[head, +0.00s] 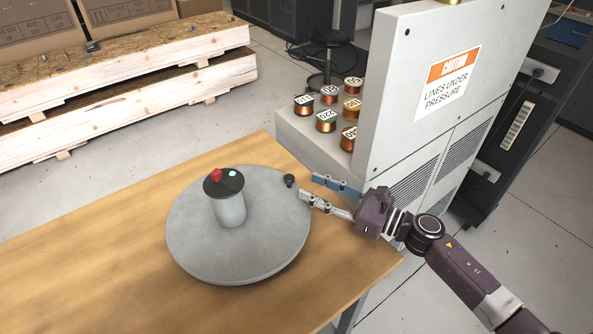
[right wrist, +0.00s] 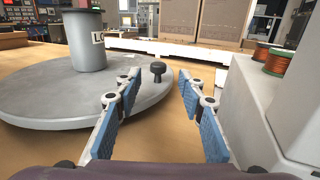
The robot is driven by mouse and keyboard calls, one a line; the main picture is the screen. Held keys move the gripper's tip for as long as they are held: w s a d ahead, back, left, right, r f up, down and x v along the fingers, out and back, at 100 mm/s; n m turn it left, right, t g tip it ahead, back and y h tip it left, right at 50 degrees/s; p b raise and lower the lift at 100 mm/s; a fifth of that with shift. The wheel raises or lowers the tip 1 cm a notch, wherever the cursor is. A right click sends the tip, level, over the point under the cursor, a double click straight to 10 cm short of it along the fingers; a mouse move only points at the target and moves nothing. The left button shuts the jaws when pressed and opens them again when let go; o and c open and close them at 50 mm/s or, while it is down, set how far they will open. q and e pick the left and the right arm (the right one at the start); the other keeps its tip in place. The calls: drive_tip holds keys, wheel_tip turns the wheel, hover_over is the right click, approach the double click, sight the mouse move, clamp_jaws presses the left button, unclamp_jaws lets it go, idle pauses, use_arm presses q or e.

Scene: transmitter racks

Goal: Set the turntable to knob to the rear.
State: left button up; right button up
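The round grey turntable (head: 275,255) sits on the wooden table, with a grey cylinder (head: 230,208) standing on it. The cylinder's dark top carries a red and a green piece. A small black knob (head: 289,180) stands at the turntable's right rim, toward the far side. It also shows in the right wrist view (right wrist: 158,71), beyond the fingertips. My right gripper (head: 307,188) is open, its fingers pointing at the knob from the right; the knob appears just ahead of the fingertips, and I see no contact. My left gripper is not in view.
A grey cabinet (head: 405,100) with a caution sign stands right of the table, close to my right gripper. Several copper spools (head: 326,121) stand on its ledge. The wooden table (head: 110,265) is clear to the left. Pallets (head: 130,80) lie behind.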

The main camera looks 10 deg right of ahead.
sight(293, 179)
drive_tip(key=p+x, duration=0.1)
drive_tip(key=x, duration=0.5)
drive_tip(key=shift+a+r, duration=0.1)
drive_tip(key=shift+a, duration=0.15)
drive_tip(key=shift+w+a+p, duration=0.35)
drive_tip(key=shift+w+a, duration=0.05)
drive_tip(key=shift+w, duration=0.05)
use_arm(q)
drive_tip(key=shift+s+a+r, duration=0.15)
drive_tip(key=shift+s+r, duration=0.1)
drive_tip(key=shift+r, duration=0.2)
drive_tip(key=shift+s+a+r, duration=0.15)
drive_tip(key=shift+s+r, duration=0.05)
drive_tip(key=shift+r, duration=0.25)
use_arm(e)
drive_tip(key=shift+a, duration=0.1)
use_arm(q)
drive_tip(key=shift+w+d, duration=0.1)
use_arm(e)
drive_tip(key=shift+c, duration=0.7)
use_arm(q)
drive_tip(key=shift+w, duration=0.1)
use_arm(e)
clamp_jaws()
